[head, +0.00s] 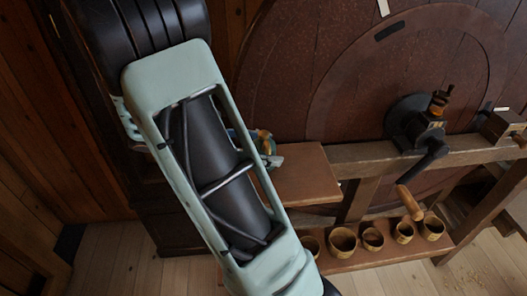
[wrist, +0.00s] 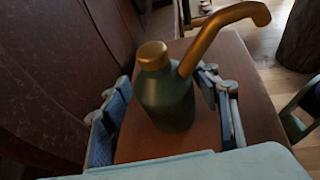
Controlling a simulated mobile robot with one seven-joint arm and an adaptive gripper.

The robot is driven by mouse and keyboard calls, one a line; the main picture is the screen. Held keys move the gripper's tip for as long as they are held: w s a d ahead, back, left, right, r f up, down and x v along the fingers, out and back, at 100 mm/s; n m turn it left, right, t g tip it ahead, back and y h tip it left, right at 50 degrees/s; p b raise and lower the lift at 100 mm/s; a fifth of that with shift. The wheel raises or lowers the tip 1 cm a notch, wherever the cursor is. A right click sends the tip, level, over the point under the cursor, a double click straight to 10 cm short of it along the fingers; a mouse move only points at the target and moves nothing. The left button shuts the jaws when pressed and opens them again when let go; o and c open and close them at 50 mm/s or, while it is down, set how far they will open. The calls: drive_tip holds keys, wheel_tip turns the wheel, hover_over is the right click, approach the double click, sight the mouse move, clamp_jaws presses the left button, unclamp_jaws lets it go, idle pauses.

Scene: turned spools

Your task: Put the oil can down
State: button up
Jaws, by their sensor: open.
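The oil can (wrist: 165,95) is dark green with a brass cap and a long bent brass spout. In the wrist view it stands upright on a reddish-brown wooden shelf (wrist: 245,68). My gripper (wrist: 168,108) is open around it, with one blue-padded finger on each side. A gap shows at the left finger; I cannot tell whether the right finger touches the can. In the head view the shelf (head: 303,178) sits beside my arm, and my arm hides most of the can and gripper.
A lathe with a black crank and wooden handle (head: 409,203) stands right of the shelf. Several wooden cups (head: 343,241) sit on a lower board. A large round dark-red wooden wheel (head: 345,75) is behind. Bare floor (head: 115,255) lies at the lower left.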

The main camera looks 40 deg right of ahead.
drive_tip(key=x, duration=0.5)
drive_tip(key=shift+s+a+f, duration=0.2)
drive_tip(key=shift+f, duration=0.05)
clamp_jaws()
